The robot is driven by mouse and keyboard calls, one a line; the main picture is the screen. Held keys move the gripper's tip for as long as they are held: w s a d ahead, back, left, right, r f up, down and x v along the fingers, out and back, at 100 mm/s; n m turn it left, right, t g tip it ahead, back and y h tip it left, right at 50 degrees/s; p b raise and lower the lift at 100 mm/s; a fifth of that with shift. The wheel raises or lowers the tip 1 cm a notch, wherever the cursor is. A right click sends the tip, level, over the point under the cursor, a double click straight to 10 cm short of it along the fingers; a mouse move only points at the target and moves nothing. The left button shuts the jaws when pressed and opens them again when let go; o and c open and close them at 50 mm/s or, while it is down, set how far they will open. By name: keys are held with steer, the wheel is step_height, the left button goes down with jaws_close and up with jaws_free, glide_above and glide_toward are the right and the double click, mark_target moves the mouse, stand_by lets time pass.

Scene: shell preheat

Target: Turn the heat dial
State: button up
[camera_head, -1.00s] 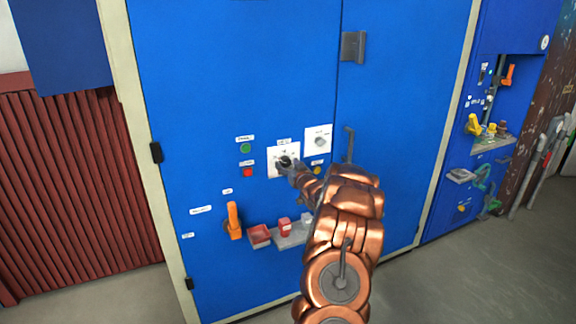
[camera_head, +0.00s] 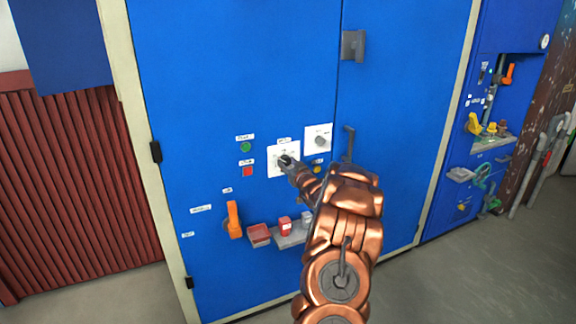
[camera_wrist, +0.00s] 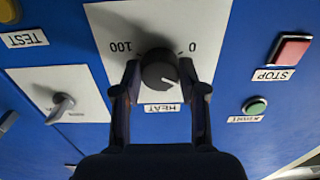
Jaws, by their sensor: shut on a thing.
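The heat dial (camera_wrist: 158,66) is a round dark knob on a white plate (camera_wrist: 110,35), with a "HEAT" label below it and "100" and "0" at its sides. The wrist view shows the lettering upside down. A pale mark on the knob's face lies toward the lower right there. My gripper (camera_wrist: 160,80) is shut on the dial, one dark finger on each side. In the head view, my gripper (camera_head: 288,164) reaches the white plate (camera_head: 275,152) on the blue cabinet and mostly hides the dial.
A red STOP button (camera_wrist: 289,50) and green button (camera_wrist: 256,106) sit beside the plate. A second plate has a small grey knob (camera_wrist: 61,106). Below are an orange lever (camera_head: 234,220) and shelf (camera_head: 290,240). A door handle (camera_head: 349,142) stands out at right.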

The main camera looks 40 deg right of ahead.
steer(key=shift+f+b, duration=0.1)
steer(key=shift+b, duration=0.2)
steer(key=n+b, duration=0.1)
steer(key=b, duration=0.1)
steer(key=n+b, duration=0.1)
steer(key=shift+f+n+b, duration=0.25)
steer(key=shift+n+b, duration=0.05)
steer(key=shift+b, duration=0.05)
steer(key=n+b, duration=0.5)
steer(key=b, duration=0.1)
steer(key=shift+d+b, duration=0.1)
steer(key=shift+b, duration=0.25)
steer(key=n+b, duration=0.2)
steer(key=shift+r+n, duration=0.1)
steer(key=shift+n, duration=0.2)
steer(key=shift+r+n+b, duration=0.25)
steer(key=shift+n+b, duration=0.65)
steer(key=shift+b, duration=0.05)
steer(key=o, duration=1.1)
steer(key=shift+o, duration=0.2)
